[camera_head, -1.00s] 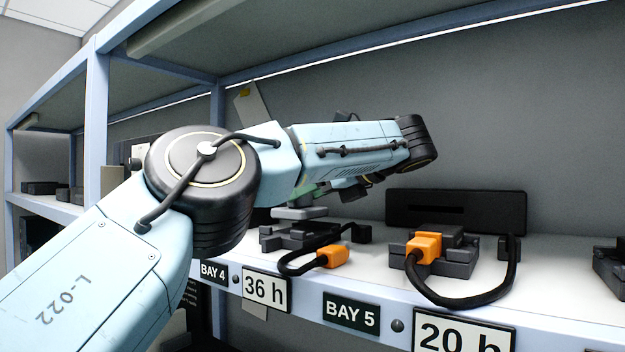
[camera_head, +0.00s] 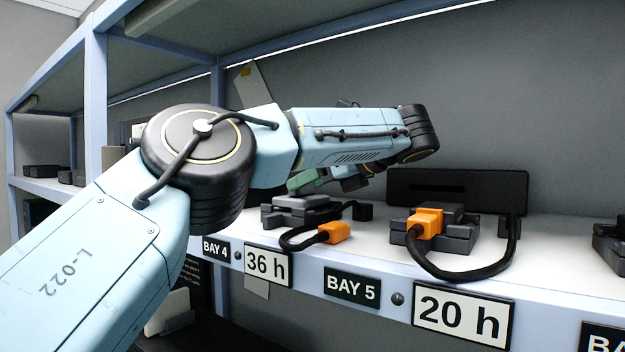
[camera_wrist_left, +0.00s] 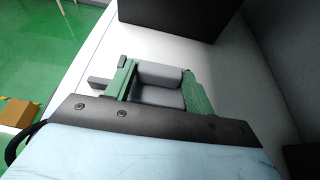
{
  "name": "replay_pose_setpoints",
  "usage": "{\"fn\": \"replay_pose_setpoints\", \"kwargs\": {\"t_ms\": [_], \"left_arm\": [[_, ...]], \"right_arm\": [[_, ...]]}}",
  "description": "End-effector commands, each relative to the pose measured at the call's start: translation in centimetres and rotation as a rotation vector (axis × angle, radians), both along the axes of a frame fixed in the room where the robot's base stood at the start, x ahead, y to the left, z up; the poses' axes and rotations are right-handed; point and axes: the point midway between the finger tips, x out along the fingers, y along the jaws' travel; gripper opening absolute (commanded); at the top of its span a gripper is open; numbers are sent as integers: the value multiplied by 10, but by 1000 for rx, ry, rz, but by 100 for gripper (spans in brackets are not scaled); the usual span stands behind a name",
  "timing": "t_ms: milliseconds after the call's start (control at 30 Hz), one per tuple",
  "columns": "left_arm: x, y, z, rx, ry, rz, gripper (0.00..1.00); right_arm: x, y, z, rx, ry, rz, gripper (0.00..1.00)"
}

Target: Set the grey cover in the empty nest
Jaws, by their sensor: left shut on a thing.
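My left gripper (camera_head: 305,184) has green fingers and hangs over the dark grey nest (camera_head: 285,219) in the bay marked 36 h. In the left wrist view its fingers (camera_wrist_left: 160,85) are shut on the grey cover (camera_wrist_left: 160,74), a smooth grey piece between them. In the head view a sliver of the cover (camera_head: 303,200) shows under the fingers, close above the nest. I cannot tell whether cover and nest touch. My forearm hides part of the gripper. My right gripper is not in view.
An orange plug (camera_head: 335,232) on a black cable lies before the nest. To the right, another dark grey unit (camera_head: 460,240) has an orange plug (camera_head: 428,222) on it and a looped cable. A black slotted box (camera_head: 500,187) stands behind. The upper shelf (camera_head: 300,40) overhangs the arm.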

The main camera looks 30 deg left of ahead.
Motion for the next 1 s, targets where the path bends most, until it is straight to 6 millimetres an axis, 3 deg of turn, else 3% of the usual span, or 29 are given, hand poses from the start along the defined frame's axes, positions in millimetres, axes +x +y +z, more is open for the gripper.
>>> {"fn": "replay_pose_setpoints", "kwargs": {"t_ms": [333,367,533,833,1000], "left_arm": [[0,0,-8,0,0,1,31],[0,0,-7,0,0,1,56],[0,0,-7,0,0,0,79],[0,-1,-7,0,1,0,79],[-1,-16,0,3,0,-1,79]], "right_arm": [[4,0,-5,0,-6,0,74],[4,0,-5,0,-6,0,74],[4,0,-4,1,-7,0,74],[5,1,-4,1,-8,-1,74],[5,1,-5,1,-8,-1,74]]}}
